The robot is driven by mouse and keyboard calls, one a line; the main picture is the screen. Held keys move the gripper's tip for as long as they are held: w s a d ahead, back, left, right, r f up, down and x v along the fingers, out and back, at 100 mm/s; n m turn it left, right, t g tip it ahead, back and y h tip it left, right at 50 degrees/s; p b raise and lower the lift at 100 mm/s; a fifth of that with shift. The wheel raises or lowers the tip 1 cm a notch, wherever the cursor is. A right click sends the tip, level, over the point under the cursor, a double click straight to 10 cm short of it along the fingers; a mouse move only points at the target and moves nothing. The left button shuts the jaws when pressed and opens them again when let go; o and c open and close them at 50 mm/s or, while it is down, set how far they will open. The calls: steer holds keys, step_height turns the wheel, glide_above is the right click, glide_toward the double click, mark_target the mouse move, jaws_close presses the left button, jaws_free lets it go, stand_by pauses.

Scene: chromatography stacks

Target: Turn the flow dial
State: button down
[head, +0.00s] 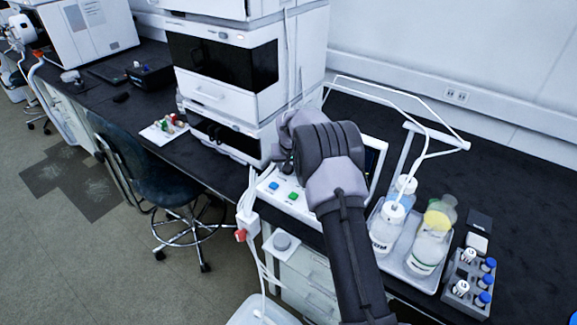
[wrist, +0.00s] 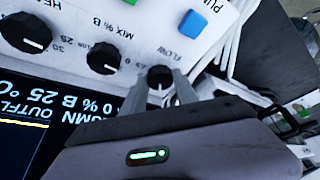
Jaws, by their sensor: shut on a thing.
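The flow dial (wrist: 160,77) is a small black round knob on the white control panel (wrist: 72,55), under the label FLOW in the wrist view. My gripper (wrist: 160,82) is shut on it, with one grey finger on each side of the knob. A white mark shows near the lower part of the dial. In the head view the panel (head: 266,201) sits at the front of the bench below the instrument stack. My arm hides the dial and the fingertips there.
The mix %B dial (wrist: 103,57) and a larger dial (wrist: 26,33) are left of the flow dial. A blue button (wrist: 189,26) and white cables (wrist: 232,40) lie to the right. A bottle tray (head: 421,284) and vial rack (head: 462,303) stand right of my arm.

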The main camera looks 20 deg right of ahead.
steer(key=m, duration=0.2)
steer(key=m+h+b, duration=0.1)
steer(key=m, duration=0.1)
steer(key=shift+w+a+m+g+h, duration=0.15)
steer(key=shift+m+g+h, duration=0.15)
steer(key=shift+m+g, duration=0.1)
steer(key=shift+m, duration=0.3)
steer(key=c, duration=0.9)
jaws_free()
steer(key=shift+c, duration=0.2)
steer(key=p+v, duration=0.5)
steer(key=v, duration=1.2)
steer(key=shift+a+r, duration=0.2)
steer(key=shift+a, duration=0.05)
